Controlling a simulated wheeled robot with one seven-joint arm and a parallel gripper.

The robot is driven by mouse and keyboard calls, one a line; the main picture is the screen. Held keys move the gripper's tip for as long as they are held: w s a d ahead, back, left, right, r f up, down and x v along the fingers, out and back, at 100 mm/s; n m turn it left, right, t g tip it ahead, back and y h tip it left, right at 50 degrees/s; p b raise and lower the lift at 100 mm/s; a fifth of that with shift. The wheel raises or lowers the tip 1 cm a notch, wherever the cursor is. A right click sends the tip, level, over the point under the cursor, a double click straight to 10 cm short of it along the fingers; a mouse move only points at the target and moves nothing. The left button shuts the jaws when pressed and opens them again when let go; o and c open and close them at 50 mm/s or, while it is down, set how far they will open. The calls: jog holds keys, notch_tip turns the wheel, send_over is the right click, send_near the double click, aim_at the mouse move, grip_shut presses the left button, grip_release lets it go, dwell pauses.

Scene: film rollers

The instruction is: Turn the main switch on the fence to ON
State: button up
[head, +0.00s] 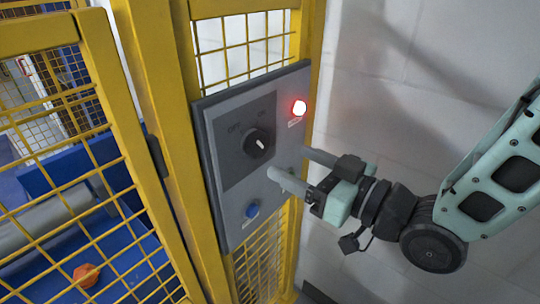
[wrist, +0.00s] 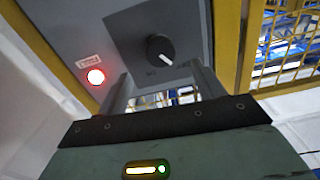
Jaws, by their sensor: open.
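The main switch is a round black knob (head: 256,142) with a white pointer mark, on a dark plate with OFF at its upper left and ON at its upper right. In the head view the white mark sits on the knob's right side, but I cannot tell which setting it indicates. My gripper (head: 290,162) is open and empty, right of and slightly below the knob, with its fingers toward the panel. In the wrist view the knob (wrist: 160,48) shows just beyond the open fingers (wrist: 160,76), not between them.
The grey panel (head: 285,80) hangs on the yellow fence (head: 160,90). It has a lit red lamp (head: 299,107) at upper right and a blue button (head: 252,210) below the switch. A white wall (head: 400,60) stands behind my arm. An orange object (head: 86,276) lies behind the mesh.

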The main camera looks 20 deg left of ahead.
aim_at(263, 147)
jog(key=shift+p+x, duration=0.8)
jog(key=shift+x, duration=2.35)
jog(key=c, duration=1)
